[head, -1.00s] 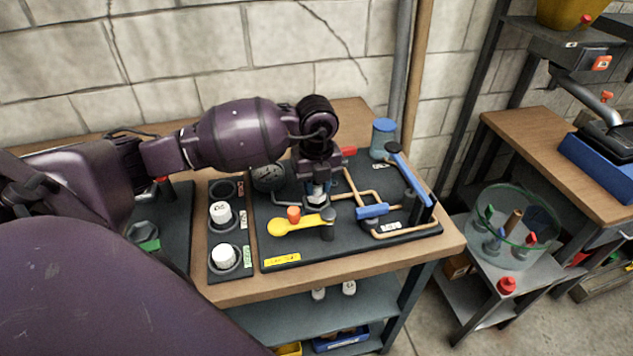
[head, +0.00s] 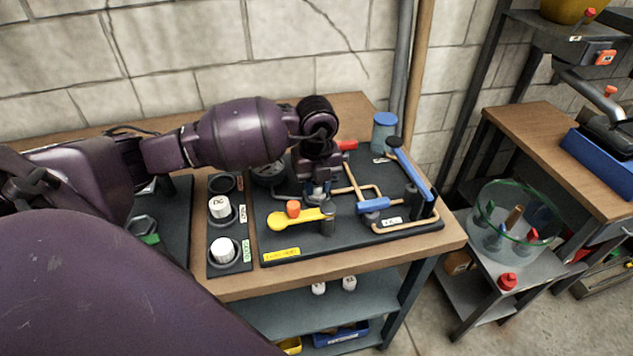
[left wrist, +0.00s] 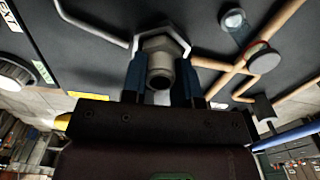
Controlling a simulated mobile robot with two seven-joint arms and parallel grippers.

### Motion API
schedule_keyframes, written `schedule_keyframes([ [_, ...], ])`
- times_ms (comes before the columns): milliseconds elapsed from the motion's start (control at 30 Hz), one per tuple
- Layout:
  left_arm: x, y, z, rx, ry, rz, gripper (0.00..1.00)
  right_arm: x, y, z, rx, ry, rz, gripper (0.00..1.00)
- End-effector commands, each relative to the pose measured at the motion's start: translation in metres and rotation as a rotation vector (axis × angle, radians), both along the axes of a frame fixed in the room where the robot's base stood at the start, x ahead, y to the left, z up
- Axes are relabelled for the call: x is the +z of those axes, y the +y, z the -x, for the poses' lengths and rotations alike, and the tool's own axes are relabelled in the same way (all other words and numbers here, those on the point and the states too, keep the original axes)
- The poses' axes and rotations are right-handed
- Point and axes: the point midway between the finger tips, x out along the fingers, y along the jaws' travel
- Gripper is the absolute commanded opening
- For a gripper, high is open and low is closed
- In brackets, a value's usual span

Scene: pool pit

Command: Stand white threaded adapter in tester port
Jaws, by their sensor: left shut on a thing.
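My left gripper (head: 318,191) is shut on a pale, hollow-ended cylindrical fitting (left wrist: 160,76), which looks like the adapter, over the middle of the dark tester board (head: 350,237). In the left wrist view the two blue-grey fingers (left wrist: 161,78) are on either side of it. A hex-shaped metal part (left wrist: 163,44) shows right at its far end, against the board. I cannot tell whether the hex belongs to the fitting or to the port, nor how deep the fitting sits. My right gripper is not in view.
A yellow lever (head: 290,222) with an orange knob (head: 293,208) lies just in front of the gripper. Copper pipes and a blue lever (head: 412,174) are to the right. A holder (head: 228,268) at left has two white caps and an empty top socket.

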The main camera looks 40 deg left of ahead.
Motion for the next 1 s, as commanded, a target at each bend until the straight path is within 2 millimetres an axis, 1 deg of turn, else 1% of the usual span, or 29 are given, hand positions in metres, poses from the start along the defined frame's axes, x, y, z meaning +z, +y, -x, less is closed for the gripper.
schedule_keyframes([
  [400,-0.0021,-0.0001,0.0001,0.000,0.000,0.000,0.04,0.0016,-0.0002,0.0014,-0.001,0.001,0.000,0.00],
  [433,-0.0021,-0.0001,0.0001,0.000,0.000,0.000,0.32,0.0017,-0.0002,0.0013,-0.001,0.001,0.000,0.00],
  [600,-0.0021,0.0000,0.0000,0.000,0.000,0.000,0.57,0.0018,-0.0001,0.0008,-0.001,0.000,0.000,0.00],
  [767,-0.0021,-0.0001,0.0001,0.000,0.000,0.000,0.57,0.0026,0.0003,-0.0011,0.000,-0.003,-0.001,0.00],
  [800,-0.0022,-0.0001,0.0001,0.000,0.000,0.000,0.59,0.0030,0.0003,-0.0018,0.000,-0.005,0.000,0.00],
  [933,-0.0022,-0.0001,0.0001,0.000,0.000,0.000,0.79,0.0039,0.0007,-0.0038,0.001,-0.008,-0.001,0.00],
  [1000,-0.0021,-0.0001,0.0001,0.000,0.000,0.000,0.79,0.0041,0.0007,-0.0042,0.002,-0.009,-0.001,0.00],
])
